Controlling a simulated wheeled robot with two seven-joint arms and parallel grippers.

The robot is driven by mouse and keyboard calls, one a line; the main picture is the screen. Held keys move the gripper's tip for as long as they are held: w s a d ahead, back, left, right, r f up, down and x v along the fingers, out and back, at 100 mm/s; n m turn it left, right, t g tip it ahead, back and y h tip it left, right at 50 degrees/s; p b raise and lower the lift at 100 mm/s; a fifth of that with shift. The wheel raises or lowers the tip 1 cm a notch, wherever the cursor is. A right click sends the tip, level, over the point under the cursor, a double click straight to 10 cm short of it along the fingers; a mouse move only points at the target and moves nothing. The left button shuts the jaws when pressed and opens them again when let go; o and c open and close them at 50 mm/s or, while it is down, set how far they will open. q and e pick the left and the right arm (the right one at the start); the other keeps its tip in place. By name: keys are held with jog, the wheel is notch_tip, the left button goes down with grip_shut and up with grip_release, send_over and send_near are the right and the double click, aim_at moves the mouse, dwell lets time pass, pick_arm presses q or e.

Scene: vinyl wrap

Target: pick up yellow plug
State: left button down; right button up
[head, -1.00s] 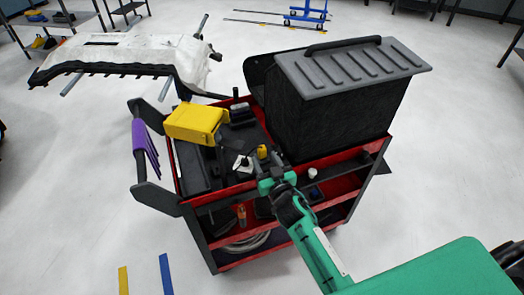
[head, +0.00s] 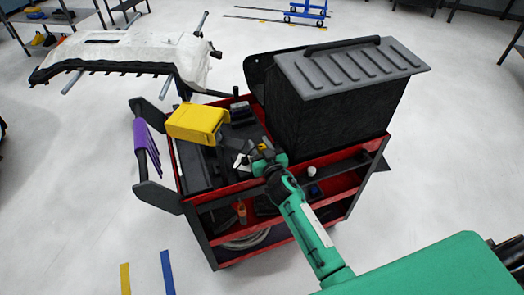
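The yellow plug (head: 262,147) is a small yellow piece at the middle of the cart's top, only partly in sight. My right gripper (head: 257,152) is over the cart top right at the plug, with its green wrist just in front. The fingers are small and dark against the tray, so whether they are open or closed on the plug cannot be made out. My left gripper is not in view.
The red and black cart (head: 217,194) carries a large black bin (head: 330,110) right of the gripper and a yellow box (head: 197,122) to the left. Purple strips (head: 146,148) hang at its left side. A white bumper (head: 130,52) stands behind. Open floor lies left.

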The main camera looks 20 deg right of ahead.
jog(key=c, duration=0.6)
jog(key=shift+r, duration=0.45)
jog(key=shift+r+p, duration=2.9)
jog(key=shift+r, duration=9.15)
